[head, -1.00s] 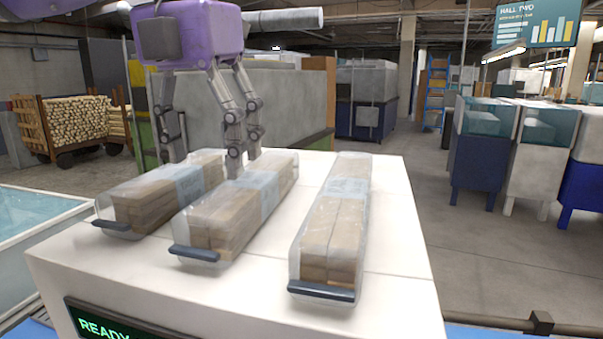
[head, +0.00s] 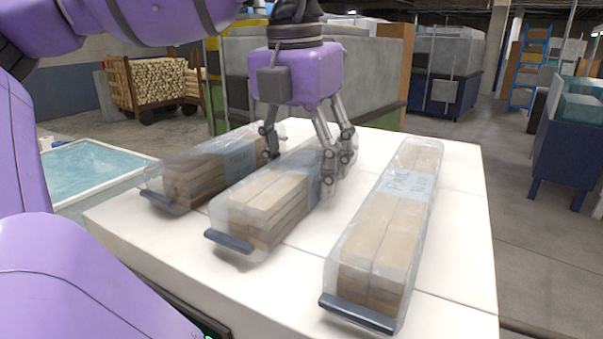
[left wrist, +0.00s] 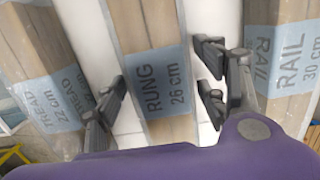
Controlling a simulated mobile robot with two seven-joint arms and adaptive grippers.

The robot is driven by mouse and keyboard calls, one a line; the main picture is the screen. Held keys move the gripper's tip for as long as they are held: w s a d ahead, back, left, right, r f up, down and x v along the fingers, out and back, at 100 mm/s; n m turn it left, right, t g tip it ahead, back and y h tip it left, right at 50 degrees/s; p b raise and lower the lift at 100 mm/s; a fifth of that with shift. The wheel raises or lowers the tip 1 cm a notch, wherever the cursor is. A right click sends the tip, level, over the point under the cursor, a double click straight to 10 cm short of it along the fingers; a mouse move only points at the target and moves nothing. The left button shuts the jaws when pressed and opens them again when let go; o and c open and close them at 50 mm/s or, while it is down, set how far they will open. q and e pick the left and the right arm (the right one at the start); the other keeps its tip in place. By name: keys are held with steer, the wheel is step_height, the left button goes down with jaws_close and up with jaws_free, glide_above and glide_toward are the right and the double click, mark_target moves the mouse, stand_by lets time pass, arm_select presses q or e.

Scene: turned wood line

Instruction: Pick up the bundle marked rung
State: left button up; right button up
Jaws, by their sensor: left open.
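Three wrapped wood bundles lie on a white table. The middle one is the rung bundle (head: 262,203); its blue label reads "RUNG 26 cm" in the left wrist view (left wrist: 163,80). My left gripper (head: 301,168) is open and pointing down over the label part of it. In the left wrist view my left gripper's fingers (left wrist: 166,98) stand on either side of the rung bundle, with white table visible beside the right fingers. My right gripper is not in view.
The tread bundle (head: 208,172) lies close on the left, and the rail bundle (head: 385,238) lies on the right with a wider gap. The white table (head: 455,255) is bare at its right edge. A cart of wood pieces (head: 150,82) stands far back.

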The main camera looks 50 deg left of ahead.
mark_target(305, 161)
arm_select(q)
steer(key=shift+f, duration=0.1)
steer(key=shift+c, duration=0.5)
steer(key=c, duration=1.6)
steer(key=shift+o, duration=0.2)
steer(key=shift+r, duration=0.55)
steer(key=r, duration=0.2)
steer(key=shift+s+d+r+b, duration=0.15)
steer(key=shift+d+r+b, duration=0.05)
steer(key=shift+r+b, duration=0.2)
steer(key=s+d+r, duration=0.2)
steer(key=r, duration=0.1)
steer(key=s+d+r, duration=0.1)
steer(key=r, duration=0.1)
steer(key=shift+s+d+r, duration=0.1)
steer(key=shift+d+r, duration=0.05)
steer(key=s+d+r+b, duration=0.1)
steer(key=s+d+r, duration=0.3)
steer(key=s+d, duration=0.2)
steer(key=shift+s+d, duration=0.15)
steer(key=shift+d, duration=0.1)
